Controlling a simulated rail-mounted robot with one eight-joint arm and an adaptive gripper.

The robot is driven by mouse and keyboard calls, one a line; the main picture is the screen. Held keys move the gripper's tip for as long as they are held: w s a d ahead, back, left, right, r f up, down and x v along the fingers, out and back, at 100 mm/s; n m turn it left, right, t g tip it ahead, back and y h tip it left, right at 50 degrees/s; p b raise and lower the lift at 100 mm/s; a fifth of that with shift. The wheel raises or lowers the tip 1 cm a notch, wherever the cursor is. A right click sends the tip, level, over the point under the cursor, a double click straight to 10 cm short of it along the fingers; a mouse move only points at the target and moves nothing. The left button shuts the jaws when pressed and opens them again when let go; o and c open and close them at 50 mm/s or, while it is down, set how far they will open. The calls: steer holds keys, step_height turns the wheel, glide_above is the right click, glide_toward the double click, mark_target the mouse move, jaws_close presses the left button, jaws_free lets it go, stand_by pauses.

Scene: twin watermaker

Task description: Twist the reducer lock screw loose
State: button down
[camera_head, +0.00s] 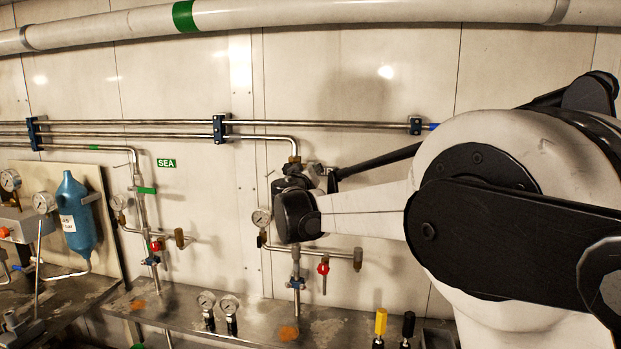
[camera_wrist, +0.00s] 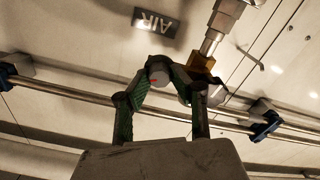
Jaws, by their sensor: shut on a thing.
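In the wrist view, the two green-padded fingers of my gripper (camera_wrist: 160,78) are closed around a small grey round knob with a red mark, which I take to be the reducer lock screw (camera_wrist: 158,74). The knob sits beside a brass-coloured block (camera_wrist: 201,66) at the end of a steel pipe fitting. In the head view, my dark wrist (camera_head: 297,213) is in front of the right-hand pipe assembly, and it hides the screw and the fingertips.
An inverted AIR sign (camera_wrist: 157,22) is on the wall in the wrist view. Steel pipes run along the wall, held by blue clamps (camera_head: 221,128). A gauge (camera_head: 261,218) and a red-handled valve (camera_head: 323,268) sit close to my wrist. A steel ledge (camera_head: 250,312) lies below.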

steer(key=n+b, duration=0.4)
steer(key=n, duration=0.8)
steer(key=shift+a+f+n, duration=0.1)
steer(key=shift+f+n, duration=0.05)
steer(key=shift+n, duration=0.15)
stand_by(0.4)
steer(key=c, duration=1.5)
jaws_free()
steer(key=shift+s, duration=0.1)
steer(key=s, duration=0.4)
steer(key=s+a, duration=0.1)
steer(key=s, duration=0.6)
steer(key=shift+s+a, duration=0.3)
steer(key=shift+s, duration=0.1)
